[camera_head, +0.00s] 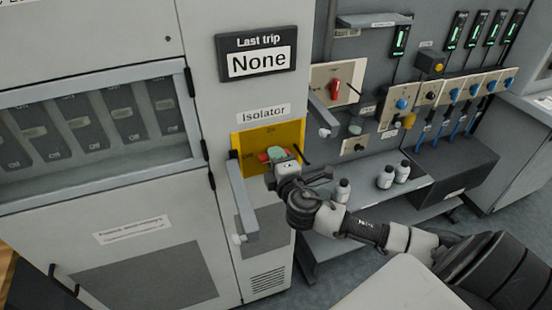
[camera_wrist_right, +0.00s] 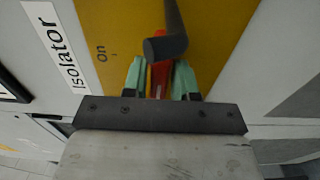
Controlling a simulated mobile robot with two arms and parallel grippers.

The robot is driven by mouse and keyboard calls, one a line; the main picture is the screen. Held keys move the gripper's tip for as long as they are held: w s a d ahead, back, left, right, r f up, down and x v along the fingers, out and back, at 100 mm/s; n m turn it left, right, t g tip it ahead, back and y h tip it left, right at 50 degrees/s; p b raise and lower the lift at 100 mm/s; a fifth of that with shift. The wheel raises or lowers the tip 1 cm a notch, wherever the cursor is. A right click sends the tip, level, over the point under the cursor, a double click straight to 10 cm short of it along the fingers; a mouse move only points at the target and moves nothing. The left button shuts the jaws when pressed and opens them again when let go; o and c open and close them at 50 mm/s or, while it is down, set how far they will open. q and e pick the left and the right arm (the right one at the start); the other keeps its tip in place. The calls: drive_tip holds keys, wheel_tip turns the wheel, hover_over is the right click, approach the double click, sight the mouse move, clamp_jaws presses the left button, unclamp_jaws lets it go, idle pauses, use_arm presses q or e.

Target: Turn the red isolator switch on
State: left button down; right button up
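The isolator switch has a red handle (camera_head: 264,157) on a yellow plate (camera_head: 241,142) under the "Isolator" label. The handle lies roughly level across the plate, not towards the "On" mark above it. My right gripper (camera_head: 277,154) is at the handle, its green fingertips partly covering it. In the right wrist view, the fingertips (camera_wrist_right: 160,80) are on both sides of the red handle (camera_wrist_right: 160,72), with no clear gap, so the gripper looks shut on it. A dark rod (camera_wrist_right: 165,46) stands out close to the fingertips. My left gripper is out of view.
A grey door handle (camera_head: 240,200) sticks out below left of the plate. A "Last trip None" sign (camera_head: 257,53) hangs above.

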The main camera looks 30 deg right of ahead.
clamp_jaws()
drive_tip(key=shift+f+m+b, duration=0.2)
drive_tip(key=shift+m+b, duration=0.45)
drive_tip(key=shift+m, duration=0.15)
drive_tip(key=shift+m+b, duration=0.8)
drive_tip(key=shift+m, duration=0.4)
drive_tip(key=m+b, duration=0.1)
drive_tip(key=m, duration=0.2)
drive_tip(key=shift+r+m, duration=0.1)
drive_tip(key=shift+m, duration=0.2)
drive_tip(key=m, duration=0.4)
drive_tip(key=shift+m, duration=0.3)
drive_tip(key=m, duration=0.3)
drive_tip(key=shift+r, duration=0.1)
drive_tip(key=shift+m+p, duration=0.55)
drive_tip(key=shift+m, duration=1.05)
